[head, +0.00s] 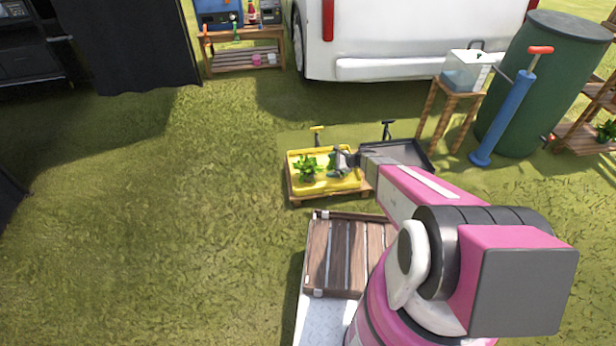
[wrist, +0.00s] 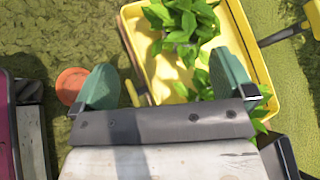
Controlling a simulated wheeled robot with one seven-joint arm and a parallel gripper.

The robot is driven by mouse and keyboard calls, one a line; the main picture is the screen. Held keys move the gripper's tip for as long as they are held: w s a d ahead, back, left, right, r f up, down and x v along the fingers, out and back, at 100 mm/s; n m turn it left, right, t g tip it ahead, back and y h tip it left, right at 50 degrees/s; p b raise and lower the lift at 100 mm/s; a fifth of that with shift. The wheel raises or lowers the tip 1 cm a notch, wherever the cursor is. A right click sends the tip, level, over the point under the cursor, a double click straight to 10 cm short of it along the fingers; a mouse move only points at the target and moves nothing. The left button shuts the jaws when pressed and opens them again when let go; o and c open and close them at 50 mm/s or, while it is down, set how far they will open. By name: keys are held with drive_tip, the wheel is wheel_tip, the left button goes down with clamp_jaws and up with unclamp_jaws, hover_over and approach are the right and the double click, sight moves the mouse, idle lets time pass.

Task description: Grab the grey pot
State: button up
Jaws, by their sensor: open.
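I cannot clearly make out a grey pot in either view. Leafy green plants (head: 307,168) stand in a yellow tray (head: 352,182); they also show in the wrist view (wrist: 180,22), and their leaves hide what holds them. My gripper (head: 343,160) is over the right part of the yellow tray in the head view. In the wrist view its two green finger pads are wide apart and nothing is held between them (wrist: 165,80). The yellow tray (wrist: 140,40) lies beyond and partly behind the right finger, with more leaves there.
A dark grey tray (head: 408,152) is just right of the yellow one. A slatted wooden crate (head: 330,255) is nearer. A round terracotta-coloured thing (wrist: 70,85) is left of the left finger. A wooden stool (head: 455,95), blue pump (head: 505,120) and green barrel (head: 545,80) stand right. Grass at left is clear.

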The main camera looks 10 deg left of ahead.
sight(309, 173)
drive_tip(key=w+a+f+m+t+y, duration=0.1)
drive_tip(key=w+f+m, duration=0.1)
drive_tip(key=f+m, duration=0.15)
drive_tip(key=w+a+f+m+t, duration=0.1)
drive_tip(key=w+f+m, duration=0.15)
drive_tip(key=f, duration=0.25)
drive_tip(key=x, duration=1.1)
drive_tip(key=shift+w+a+r, duration=0.1)
drive_tip(key=shift+w+a, duration=0.05)
drive_tip(key=shift+a, duration=0.05)
drive_tip(key=c, duration=0.8)
